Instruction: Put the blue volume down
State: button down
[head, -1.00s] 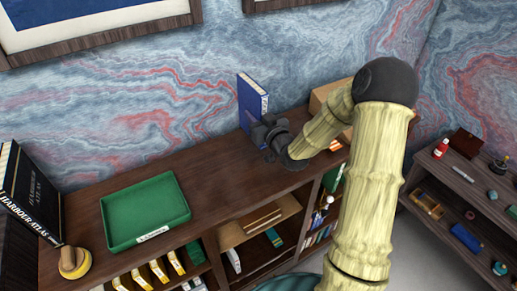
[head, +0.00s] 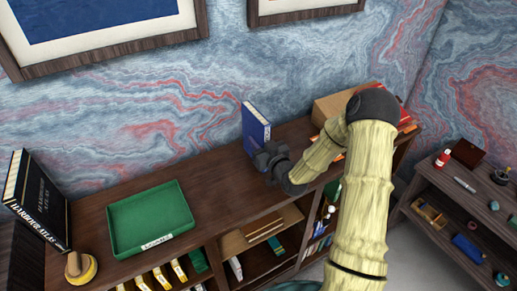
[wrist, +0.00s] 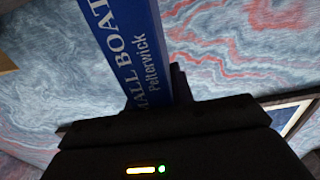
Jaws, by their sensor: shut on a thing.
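The blue volume (head: 256,128) stands upright in my gripper (head: 266,160), over the back part of the dark wooden bookcase top (head: 215,172). My gripper is shut on its lower part. In the wrist view the volume's blue spine (wrist: 133,45) rises from between the jaws, with white lettering reading "ALL BOAT" and "Pelterwick". The gripper hides the volume's lower end, so I cannot tell whether it touches the wood.
A cardboard box (head: 335,105) stands right, behind my arm. Bare wood lies between tray and gripper.

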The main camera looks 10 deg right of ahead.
jog(key=shift+f+p, duration=0.8)
jog(key=shift+f, duration=1.2)
jog(key=shift+f, duration=0.15)
jog(key=c, duration=1.2)
grip_release()
